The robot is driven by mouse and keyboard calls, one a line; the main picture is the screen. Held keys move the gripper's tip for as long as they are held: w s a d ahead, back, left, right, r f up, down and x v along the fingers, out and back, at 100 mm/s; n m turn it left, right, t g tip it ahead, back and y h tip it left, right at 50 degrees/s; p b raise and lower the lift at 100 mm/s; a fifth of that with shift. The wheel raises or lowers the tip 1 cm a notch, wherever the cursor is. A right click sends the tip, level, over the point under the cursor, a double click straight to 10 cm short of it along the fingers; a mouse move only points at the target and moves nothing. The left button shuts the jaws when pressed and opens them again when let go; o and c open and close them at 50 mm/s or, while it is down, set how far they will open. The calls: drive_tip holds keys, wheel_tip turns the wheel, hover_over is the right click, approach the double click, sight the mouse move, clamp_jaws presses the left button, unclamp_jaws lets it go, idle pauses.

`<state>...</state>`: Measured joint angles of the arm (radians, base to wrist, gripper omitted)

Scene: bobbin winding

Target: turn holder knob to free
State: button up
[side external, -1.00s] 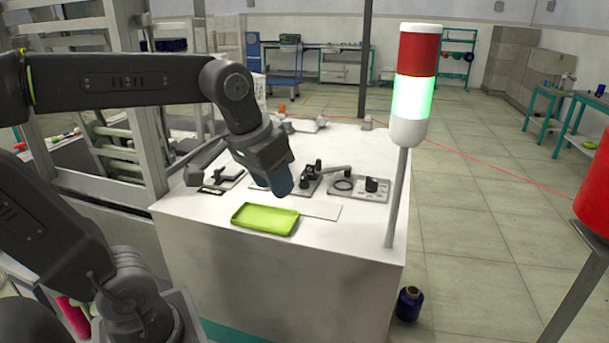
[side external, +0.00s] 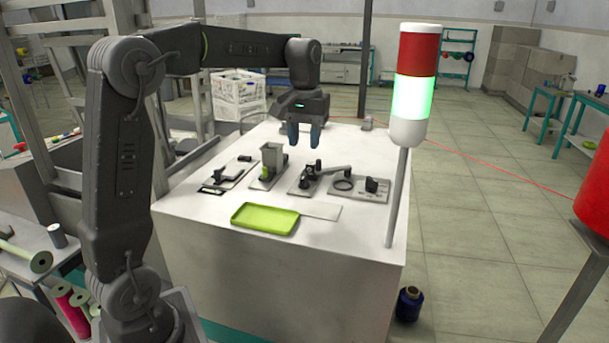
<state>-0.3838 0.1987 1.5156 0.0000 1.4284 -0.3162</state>
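My gripper (side external: 304,136) is above the back part of the white worktable, pointing down. Its two blue fingers are apart with nothing between them. Below it stands a fixture with black upright parts and an arm (side external: 313,174). To its right a grey plate (side external: 376,197) carries a black ring (side external: 343,184) and a short black knob-like block (side external: 371,185). I cannot tell for sure which black part is the holder knob or how it is turned. The gripper appears to be clear of all of them.
A grey upright box with a green part (side external: 271,160) and a low black device (side external: 230,172) stand to the left. A lime-green tray (side external: 265,219) lies at the front. A signal lamp on a pole (side external: 411,105) stands at the right front, lit green.

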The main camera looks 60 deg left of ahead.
sight(305, 175)
wheel_tip(305, 175, down, 9)
drive_tip(key=shift+f, duration=0.1)
drive_tip(key=shift+c, duration=0.2)
clamp_jaws()
idle(0.3)
